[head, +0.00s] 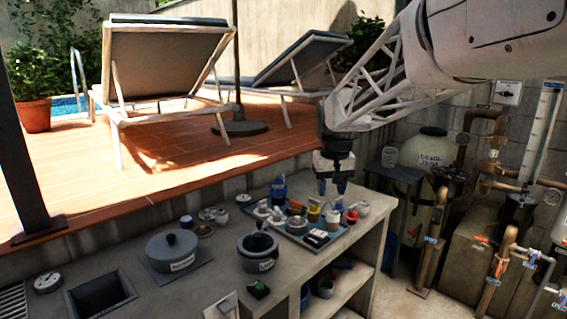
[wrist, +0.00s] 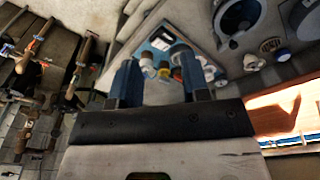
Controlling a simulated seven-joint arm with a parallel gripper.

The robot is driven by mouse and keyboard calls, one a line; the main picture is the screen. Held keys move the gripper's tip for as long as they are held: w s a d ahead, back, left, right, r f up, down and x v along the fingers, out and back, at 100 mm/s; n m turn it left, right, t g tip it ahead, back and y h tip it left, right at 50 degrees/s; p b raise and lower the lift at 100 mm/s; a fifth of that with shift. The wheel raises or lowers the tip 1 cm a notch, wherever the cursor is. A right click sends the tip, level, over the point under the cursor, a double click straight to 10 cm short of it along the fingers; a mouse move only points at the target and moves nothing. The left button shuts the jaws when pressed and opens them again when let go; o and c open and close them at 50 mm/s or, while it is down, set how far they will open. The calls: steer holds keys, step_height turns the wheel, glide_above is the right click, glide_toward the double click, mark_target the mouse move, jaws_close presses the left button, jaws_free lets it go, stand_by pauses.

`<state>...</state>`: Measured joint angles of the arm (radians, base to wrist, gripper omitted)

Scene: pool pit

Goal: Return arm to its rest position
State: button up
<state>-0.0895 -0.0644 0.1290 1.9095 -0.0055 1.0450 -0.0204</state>
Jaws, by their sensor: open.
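My gripper (head: 333,186) hangs from my white lattice arm above the right end of the stone counter (head: 205,280), over the blue tray (head: 337,236). Its two blue fingers are apart with nothing between them in the wrist view (wrist: 158,82). The tray, with several small bottles and fittings on it, lies beyond the fingertips, apart from them.
A lidded grey pot (head: 172,250) and an open dark pot (head: 258,253) stand on the counter, left of the tray. A sink (head: 100,295) is at the lower left. Pipes (head: 432,240) and a tank (head: 432,160) stand at right. Loungers (head: 165,60) are on the deck behind.

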steer(key=s+d+f, duration=0.2)
steer(key=s, duration=1)
steer(key=s+d+f+m, duration=0.1)
steer(key=s+d+f, duration=0.1)
steer(key=s, duration=1)
steer(key=s+d+f+t, duration=0.1)
steer(key=s+f, duration=0.3)
steer(key=s, duration=0.8)
steer(key=shift+s+d, duration=0.3)
steer(key=shift+d, duration=0.3)
